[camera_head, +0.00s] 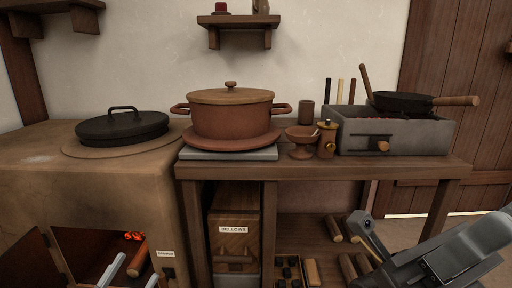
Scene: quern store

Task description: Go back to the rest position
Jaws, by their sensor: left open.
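My left gripper (130,277) comes up from the bottom edge at the lower left. Its two pale fingers are apart, on either side of a short wooden log (138,259); I see no grip on it. The gripper is in front of the open firebox (98,246) of the clay stove, where orange embers glow. My right arm (440,252) reaches in from the lower right, in front of the low shelf with logs. Its gripper end (369,238) is small and partly hidden, so its jaws are unclear.
The clay stove (30,180) bears a black lidded pan (122,126). The wooden bench (350,166) holds a lidded clay pot (231,115), a footed bowl (302,141) and a grey brazier (395,135) with a skillet (403,102). A bellows box (234,242) stands below. Floor shows at right.

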